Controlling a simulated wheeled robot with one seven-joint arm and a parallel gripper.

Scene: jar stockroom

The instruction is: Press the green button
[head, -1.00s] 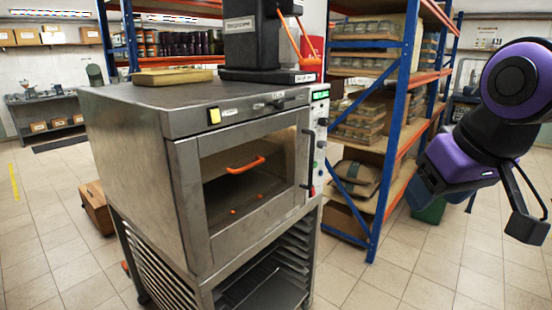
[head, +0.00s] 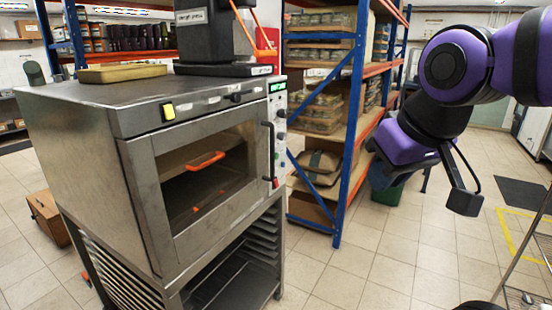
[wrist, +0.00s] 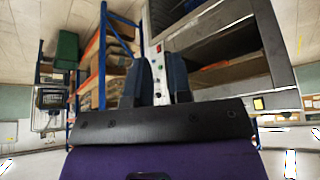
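The steel oven (head: 190,150) stands at the left of the head view, with a narrow control panel (head: 278,125) at the right edge of its front. On the panel, below a lit green display (head: 278,87) and dark knobs, a small green button (head: 277,155) sits above a red one (head: 275,183); both are tiny here. My gripper (head: 380,175) is to the right of the oven, well apart from the panel. In the wrist view its two dark fingers (wrist: 160,78) are apart with nothing between them, and the panel (wrist: 154,40) shows beyond them.
Blue and orange shelving (head: 345,130) with packed goods stands behind, between the oven and my arm. A dark machine (head: 215,35) and a tan tray (head: 122,73) are on the oven top. A wire rack (head: 530,275) is at the lower right. The tiled floor between is clear.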

